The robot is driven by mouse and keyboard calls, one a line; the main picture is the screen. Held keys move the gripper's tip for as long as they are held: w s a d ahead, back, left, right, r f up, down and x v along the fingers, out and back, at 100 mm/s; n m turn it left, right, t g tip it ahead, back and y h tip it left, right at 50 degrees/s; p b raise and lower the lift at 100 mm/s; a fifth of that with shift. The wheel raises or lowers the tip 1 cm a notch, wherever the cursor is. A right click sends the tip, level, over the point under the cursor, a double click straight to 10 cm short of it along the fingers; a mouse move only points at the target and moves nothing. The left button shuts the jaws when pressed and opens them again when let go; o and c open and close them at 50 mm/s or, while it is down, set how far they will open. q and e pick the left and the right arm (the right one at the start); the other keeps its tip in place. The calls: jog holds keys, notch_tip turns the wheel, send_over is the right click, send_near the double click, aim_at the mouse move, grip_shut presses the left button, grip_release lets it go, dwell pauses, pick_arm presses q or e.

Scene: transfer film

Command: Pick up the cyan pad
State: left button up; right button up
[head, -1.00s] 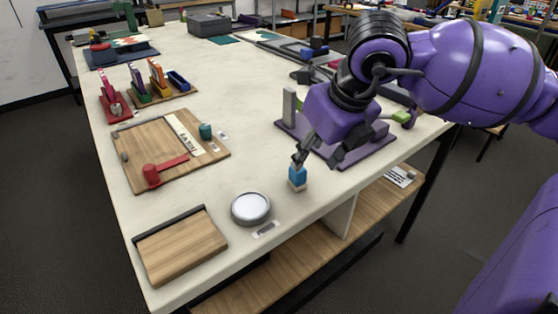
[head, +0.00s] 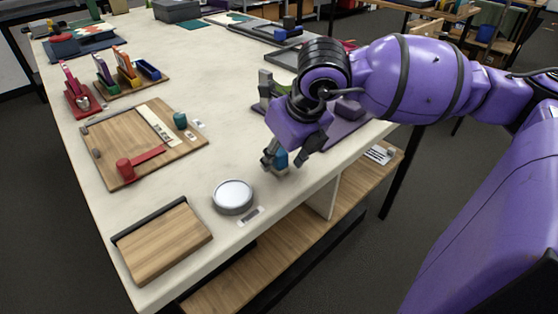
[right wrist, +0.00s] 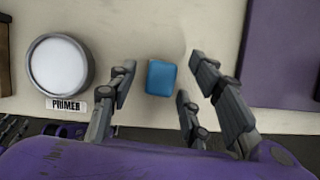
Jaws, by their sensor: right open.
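The cyan pad (head: 281,159) is a small blue block on a paler base, standing near the front edge of the table. It also shows in the right wrist view (right wrist: 161,77) as a blue rounded rectangle. My right gripper (head: 285,163) is open, its fingers on either side of the pad. In the right wrist view the pad lies between the spread fingertips, with gaps on both sides. It is not gripped.
A round white-topped tin (head: 233,195) sits left of the pad, beside a label reading PRIMER (right wrist: 66,105). A wooden board (head: 163,243) lies at the front left. A purple stand (head: 345,127) is behind my right gripper. Bare tabletop lies between.

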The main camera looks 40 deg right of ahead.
aim_at(281, 152)
grip_shut()
pick_arm(q)
jog(key=shift+s+a+f, duration=0.1)
jog(key=shift+s+f, duration=0.25)
jog(key=shift+s, duration=0.3)
pick_arm(e)
jog(key=shift+r, duration=0.45)
notch_tip(281, 152, up, 2)
jog(key=shift+r, duration=0.2)
pick_arm(q)
jog(key=shift+g, duration=0.3)
jog(key=f+b, duration=0.2)
jog(key=b, duration=0.1)
jog(key=f+b, duration=0.2)
jog(key=shift+s+d+f, duration=0.1)
jog(key=shift+s+d, duration=0.15)
pick_arm(e)
jog(key=s+a+r, duration=0.2)
jog(key=s+r, duration=0.3)
jog(key=s, duration=0.1)
jog(key=s+a+r, duration=0.2)
jog(key=s+r, duration=0.2)
jog(key=s, duration=0.3)
jog(key=shift+s+a+r, duration=0.15)
jog(key=shift+a+r, duration=0.15)
jog(key=shift+r, duration=0.1)
